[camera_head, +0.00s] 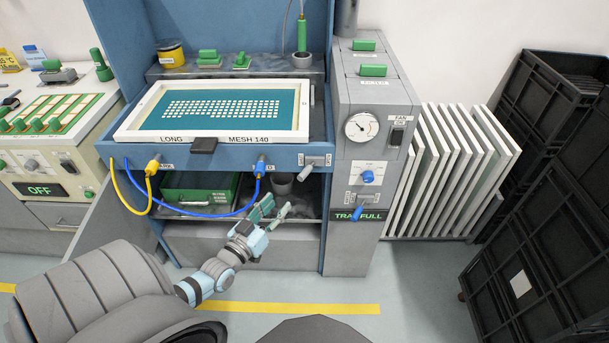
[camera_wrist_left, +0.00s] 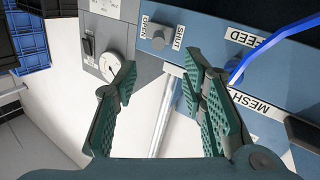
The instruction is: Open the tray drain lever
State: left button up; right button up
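A grey lever (camera_head: 306,173) with a small label plate sits at the right end of the blue front panel. I cannot read which lever is the tray drain. My left gripper (camera_head: 274,210) is below and left of the grey lever, apart from it. In the left wrist view my left gripper (camera_wrist_left: 160,78) is open, with nothing held between its fingers. My right gripper is out of view.
A framed screen (camera_head: 220,136) lies above the panel. A blue hose (camera_head: 215,215) and a yellow hose (camera_head: 128,192) hang in front of the bay, near my left arm. A green box (camera_head: 200,187) sits in the bay. White panels (camera_head: 440,165) lean at the right.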

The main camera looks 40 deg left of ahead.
aim_at(300, 178)
pick_arm(q)
jog(key=w+b, duration=0.2)
jog(key=w, duration=0.2)
jog(key=w+a+b, duration=0.1)
jog(key=w+b, duration=0.1)
jog(key=w, duration=0.3)
jog(key=w+b, duration=0.3)
jog(key=w, duration=0.1)
jog(key=shift+w+a+f, duration=0.15)
jog(key=shift+w+a, duration=0.05)
jog(key=shift+a, duration=0.1)
jog(key=shift+w, duration=0.35)
jog(key=shift+w+r, duration=0.1)
jog(key=shift+r, duration=0.2)
grip_shut()
